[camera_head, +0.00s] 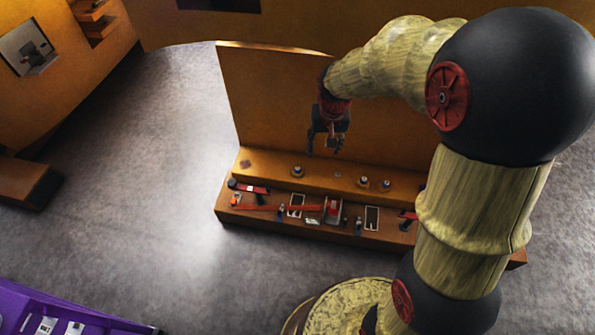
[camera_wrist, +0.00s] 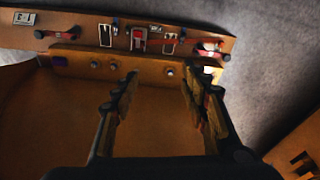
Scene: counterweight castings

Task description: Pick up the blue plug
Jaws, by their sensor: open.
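My gripper (camera_head: 324,148) hangs above the back part of the orange workbench, in front of its upright panel. In the wrist view my gripper (camera_wrist: 159,82) has its two dark fingers wide apart, with nothing between them. I cannot pick out a clearly blue plug. Three small round pieces stand on the bench's raised step: one alone (camera_head: 298,171) and a pair, (camera_head: 362,181) and its neighbour (camera_head: 386,184). The lone one also shows in the wrist view (camera_wrist: 170,72), near the right finger. Their colours are too small and dark to tell.
The bench's lower front ledge (camera_head: 236,213) carries several red, black and metal pieces, including a red block (camera_head: 331,210). The tall orange panel (camera_head: 270,105) stands behind the step. A purple unit (camera_head: 60,310) is at lower left. Grey floor (camera_head: 150,150) is clear at left.

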